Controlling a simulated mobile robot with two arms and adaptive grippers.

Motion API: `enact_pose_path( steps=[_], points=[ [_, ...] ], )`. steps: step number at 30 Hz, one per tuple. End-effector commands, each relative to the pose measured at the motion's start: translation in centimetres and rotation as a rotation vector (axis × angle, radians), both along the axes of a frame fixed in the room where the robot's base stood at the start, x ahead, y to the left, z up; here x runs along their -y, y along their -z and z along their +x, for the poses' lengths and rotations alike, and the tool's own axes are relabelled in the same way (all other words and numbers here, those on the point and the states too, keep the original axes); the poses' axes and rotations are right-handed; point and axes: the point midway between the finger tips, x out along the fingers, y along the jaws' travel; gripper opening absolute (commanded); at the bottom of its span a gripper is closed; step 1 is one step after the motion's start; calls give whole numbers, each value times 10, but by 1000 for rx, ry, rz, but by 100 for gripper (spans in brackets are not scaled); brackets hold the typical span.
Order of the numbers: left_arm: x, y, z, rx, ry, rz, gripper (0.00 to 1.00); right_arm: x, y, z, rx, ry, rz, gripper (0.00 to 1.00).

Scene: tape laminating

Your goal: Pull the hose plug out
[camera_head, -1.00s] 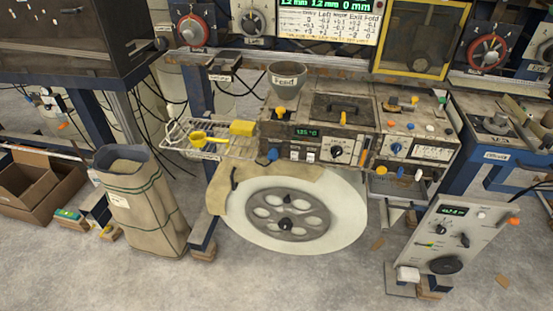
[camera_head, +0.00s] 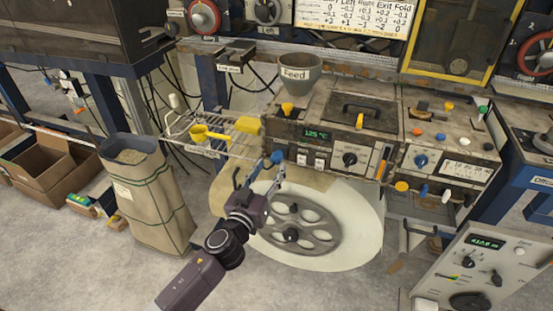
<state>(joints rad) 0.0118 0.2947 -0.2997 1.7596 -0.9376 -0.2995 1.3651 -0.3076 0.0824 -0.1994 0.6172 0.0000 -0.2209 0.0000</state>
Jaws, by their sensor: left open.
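A blue knob-like part (camera_head: 277,157), which may be the hose plug, sits low on the left front of the worn machine (camera_head: 322,138) with the green temperature display. My left gripper (camera_head: 265,170) reaches up from the bottom, in front of the white reel. Its fingers are spread, and the right finger's tip appears at or just below the blue part. I cannot tell whether they touch. Nothing shows between the fingers. My right gripper is not in view.
A wire shelf (camera_head: 228,145) with a yellow scoop (camera_head: 207,134) juts out left of the machine. The grey feed funnel (camera_head: 299,72) stands above. A large white reel (camera_head: 355,235) is below, a sack (camera_head: 150,200) left, and a control box (camera_head: 480,265) at lower right.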

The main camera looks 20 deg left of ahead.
Motion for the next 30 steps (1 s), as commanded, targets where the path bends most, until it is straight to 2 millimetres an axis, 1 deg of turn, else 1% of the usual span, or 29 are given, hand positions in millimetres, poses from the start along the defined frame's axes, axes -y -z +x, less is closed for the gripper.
enact_pose_path(
  steps=[1, 3, 9, 14, 20, 23, 30],
  points=[
    [1, -2, 10, 1, 0, 2, 41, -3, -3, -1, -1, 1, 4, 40],
    [1, -2, 20, 0, -1, 1, 41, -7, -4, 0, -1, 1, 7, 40],
    [3, 0, 41, -1, -1, 0, 41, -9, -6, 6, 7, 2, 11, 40],
    [3, 1, 47, -2, 0, 0, 41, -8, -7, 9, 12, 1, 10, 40],
    [3, 1, 47, -2, 0, 0, 41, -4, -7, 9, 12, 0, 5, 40],
    [3, 1, 47, -2, 0, 0, 33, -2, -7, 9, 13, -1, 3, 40],
    [3, 1, 46, -2, 0, 0, 6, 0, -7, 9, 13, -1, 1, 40]
  ],
)
